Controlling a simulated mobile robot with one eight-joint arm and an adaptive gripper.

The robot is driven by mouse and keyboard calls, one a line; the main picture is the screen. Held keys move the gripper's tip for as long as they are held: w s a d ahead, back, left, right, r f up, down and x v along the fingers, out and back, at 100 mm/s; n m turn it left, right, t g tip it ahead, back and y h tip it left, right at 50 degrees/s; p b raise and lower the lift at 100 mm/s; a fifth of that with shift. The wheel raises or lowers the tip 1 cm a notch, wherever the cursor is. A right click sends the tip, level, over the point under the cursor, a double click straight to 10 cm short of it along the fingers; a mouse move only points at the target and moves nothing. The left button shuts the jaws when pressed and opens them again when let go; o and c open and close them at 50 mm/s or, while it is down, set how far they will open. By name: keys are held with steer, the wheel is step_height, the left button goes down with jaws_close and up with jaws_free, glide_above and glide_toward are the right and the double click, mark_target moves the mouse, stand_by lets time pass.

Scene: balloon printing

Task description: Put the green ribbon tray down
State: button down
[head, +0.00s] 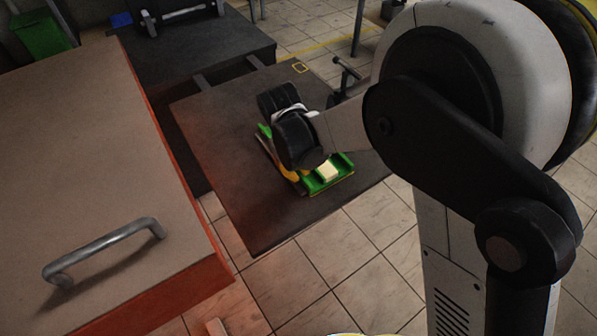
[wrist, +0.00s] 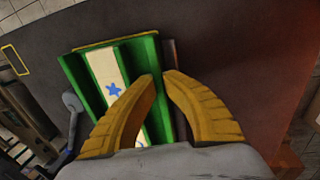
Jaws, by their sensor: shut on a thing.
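The green ribbon tray (head: 312,186) is over the dark tabletop (head: 220,130), near its front right part. In the wrist view, the tray (wrist: 149,58) has raised green walls and a pale strip with blue marks along its channel. My gripper (wrist: 162,77) has yellow-orange fingers, shut on the tray's right wall. In the head view, my wrist hides part of the tray, and a finger (head: 293,183) shows at its left. I cannot tell whether the tray's underside touches the tabletop. The fingers and wrist hide the tray's near end in the wrist view.
A large brown-topped surface with orange sides (head: 90,150) and a metal handle (head: 105,250) stands at the left. A dark platform (head: 190,50) stands behind the tabletop. Bare tabletop lies left of the tray. A small yellow outline (head: 300,67) marks the tabletop's far corner.

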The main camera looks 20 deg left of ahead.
steer(key=c, duration=1.9)
jaws_free()
steer(key=shift+f, duration=0.15)
steer(key=r+p, duration=0.1)
steer(key=r, duration=0.3)
steer(key=s+a+r+p, duration=0.1)
steer(key=r+p, duration=0.1)
steer(key=r, duration=0.2)
steer(key=r+p, duration=0.1)
steer(key=r, duration=0.3)
steer(key=shift+s+a+r+p, duration=0.1)
steer(key=shift+s+a+p, duration=0.05)
steer(key=shift+s+p, duration=0.2)
steer(key=shift+w, duration=0.1)
